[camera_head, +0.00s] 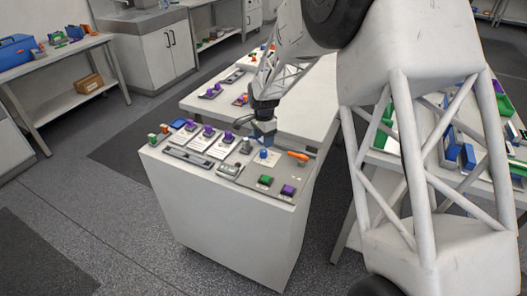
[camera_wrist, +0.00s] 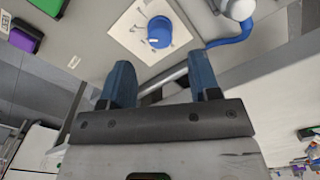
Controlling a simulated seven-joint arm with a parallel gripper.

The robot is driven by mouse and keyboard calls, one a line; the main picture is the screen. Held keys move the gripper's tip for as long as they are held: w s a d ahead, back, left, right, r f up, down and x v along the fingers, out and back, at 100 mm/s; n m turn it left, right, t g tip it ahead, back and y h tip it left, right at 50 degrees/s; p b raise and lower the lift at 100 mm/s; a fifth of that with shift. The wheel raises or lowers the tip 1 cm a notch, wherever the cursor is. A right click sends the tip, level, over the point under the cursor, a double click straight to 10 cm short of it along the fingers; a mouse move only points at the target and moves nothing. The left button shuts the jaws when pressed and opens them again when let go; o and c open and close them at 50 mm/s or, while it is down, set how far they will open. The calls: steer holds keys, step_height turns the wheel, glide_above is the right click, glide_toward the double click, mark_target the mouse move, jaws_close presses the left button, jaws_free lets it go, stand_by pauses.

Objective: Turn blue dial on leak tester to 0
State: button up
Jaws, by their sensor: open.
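The blue dial (camera_head: 263,154) sits on a pale label plate on top of the white cabinet (camera_head: 230,225). In the wrist view the dial (camera_wrist: 159,29) is round with a small white mark on its edge, and dark lines and marks surround it on the plate (camera_wrist: 128,32). The numbers are too small to read. My gripper (camera_head: 264,133) is above the cabinet top, close to the dial. In the wrist view my gripper (camera_wrist: 161,64) is open, its two blue fingers apart and empty. The dial shows beyond the fingertips, roughly centred between them, and looks untouched.
A green button (camera_head: 265,181) and a purple button (camera_head: 287,190) stand near the cabinet's front edge. An orange handle (camera_head: 298,156) lies right of the dial. Several purple knobs (camera_head: 208,131) are to the left. A blue curved part (camera_wrist: 232,37) is close right in the wrist view.

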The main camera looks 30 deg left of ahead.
mark_target(263, 151)
steer(key=shift+f, duration=3.25)
steer(key=c, duration=0.9)
steer(key=shift+c, duration=0.2)
